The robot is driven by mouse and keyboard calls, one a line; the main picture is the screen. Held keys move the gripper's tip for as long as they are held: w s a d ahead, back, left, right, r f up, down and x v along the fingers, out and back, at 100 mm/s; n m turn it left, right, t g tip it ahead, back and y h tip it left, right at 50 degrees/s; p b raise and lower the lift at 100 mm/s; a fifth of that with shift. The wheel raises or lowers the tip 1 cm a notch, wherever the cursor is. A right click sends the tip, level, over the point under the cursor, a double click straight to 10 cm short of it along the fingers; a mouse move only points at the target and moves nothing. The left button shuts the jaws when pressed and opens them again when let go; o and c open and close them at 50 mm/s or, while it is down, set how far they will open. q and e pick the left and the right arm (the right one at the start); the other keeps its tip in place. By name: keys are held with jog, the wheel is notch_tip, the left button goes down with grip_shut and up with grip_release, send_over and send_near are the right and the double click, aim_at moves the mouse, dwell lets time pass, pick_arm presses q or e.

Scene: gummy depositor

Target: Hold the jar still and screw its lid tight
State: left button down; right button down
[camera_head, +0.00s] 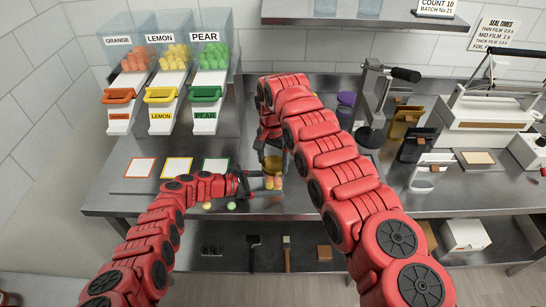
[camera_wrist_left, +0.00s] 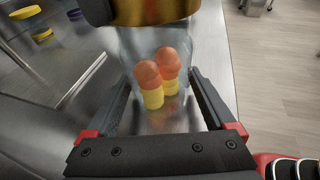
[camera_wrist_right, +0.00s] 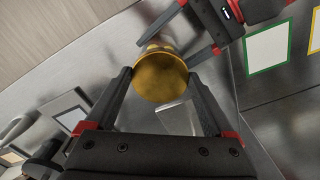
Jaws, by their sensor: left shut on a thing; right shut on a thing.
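The glass jar (camera_wrist_left: 140,50) stands on the steel counter with orange and yellow gummies (camera_wrist_left: 152,85) inside. My left gripper (camera_wrist_left: 160,100) is shut on the jar's sides; in the head view the left gripper (camera_head: 246,184) reaches the jar from the left. The gold lid (camera_wrist_right: 160,75) sits on top of the jar; it also shows in the head view (camera_head: 272,164). My right gripper (camera_wrist_right: 160,85) is shut on the lid from above, one finger on each side. How tight the lid is cannot be told.
Two loose gummies (camera_head: 231,206) lie near the counter's front edge, left of the jar. Colour-framed cards (camera_head: 178,168) lie on the left. Gummy dispensers (camera_head: 165,60) stand behind them. A purple-lidded container (camera_head: 346,98) and a press (camera_head: 372,105) stand behind right.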

jog(key=shift+f, duration=0.15)
dwell(0.3)
jog(key=shift+f, duration=0.5)
